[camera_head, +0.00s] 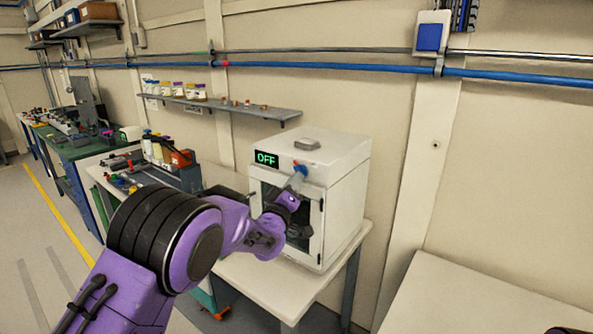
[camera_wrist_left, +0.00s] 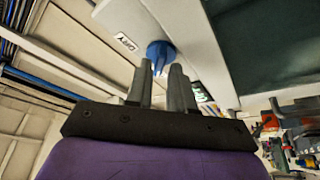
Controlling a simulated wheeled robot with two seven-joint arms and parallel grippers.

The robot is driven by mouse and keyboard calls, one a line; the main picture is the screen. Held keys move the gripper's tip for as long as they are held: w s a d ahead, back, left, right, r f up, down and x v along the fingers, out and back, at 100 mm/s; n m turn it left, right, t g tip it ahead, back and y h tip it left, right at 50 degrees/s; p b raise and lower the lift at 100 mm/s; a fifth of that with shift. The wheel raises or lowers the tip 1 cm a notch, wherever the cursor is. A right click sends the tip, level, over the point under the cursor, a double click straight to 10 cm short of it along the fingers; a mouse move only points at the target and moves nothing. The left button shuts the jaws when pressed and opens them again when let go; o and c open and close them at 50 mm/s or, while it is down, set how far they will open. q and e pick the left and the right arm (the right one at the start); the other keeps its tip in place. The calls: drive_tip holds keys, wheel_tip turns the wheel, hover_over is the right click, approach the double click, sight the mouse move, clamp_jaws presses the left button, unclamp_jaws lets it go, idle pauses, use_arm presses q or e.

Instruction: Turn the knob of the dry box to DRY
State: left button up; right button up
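The dry box (camera_head: 345,205) is a white cabinet with a dark front window, standing on a white table. Its small display (camera_head: 266,159) reads OFF in green. The blue knob (camera_head: 302,170) is on the upper front, right of the display, with a red spot beside it. In the left wrist view the knob (camera_wrist_left: 161,50) has a raised grip, and a DRY label (camera_wrist_left: 125,41) is to its left. My left gripper (camera_wrist_left: 162,68) is open, its two fingers apart and pointing at the knob; their tips are at the knob's grip, and I cannot tell whether they touch it.
A wall shelf (camera_head: 225,104) with small jars is behind the box. A rack of bottles (camera_head: 168,155) and a cluttered bench are to the left. A bare white table (camera_head: 480,300) is at the right. Blue pipe (camera_head: 350,66) runs along the wall above.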

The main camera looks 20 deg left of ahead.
use_arm(q)
drive_tip(key=shift+x, duration=1.15)
clamp_jaws()
use_arm(e)
drive_tip(key=shift+r, duration=0.5)
use_arm(q)
drive_tip(key=shift+f, duration=0.1)
use_arm(e)
drive_tip(key=shift+f, duration=0.1)
use_arm(q)
drive_tip(key=shift+w+a+f+m+g+h+b, duration=0.15)
drive_tip(key=shift+m+g+h+b, duration=0.5)
drive_tip(key=shift+m+h+b, duration=2.1)
drive_tip(key=shift+a+r+m+g+h+b, duration=0.2)
drive_tip(key=shift+m+g+h+b, duration=0.6)
drive_tip(key=shift+m+b, duration=3.6)
drive_tip(key=shift+w+a+f+m+g+h+b, duration=0.15)
drive_tip(key=shift+m+g+h+b, duration=0.4)
drive_tip(key=shift+m+h+b, duration=3.15)
use_arm(e)
wheel_tip(320, 180, down, 18)
drive_tip(key=p, duration=0.4)
drive_tip(key=shift+r, duration=0.2)
use_arm(q)
drive_tip(key=m+y, duration=0.3)
drive_tip(key=m, duration=0.1)
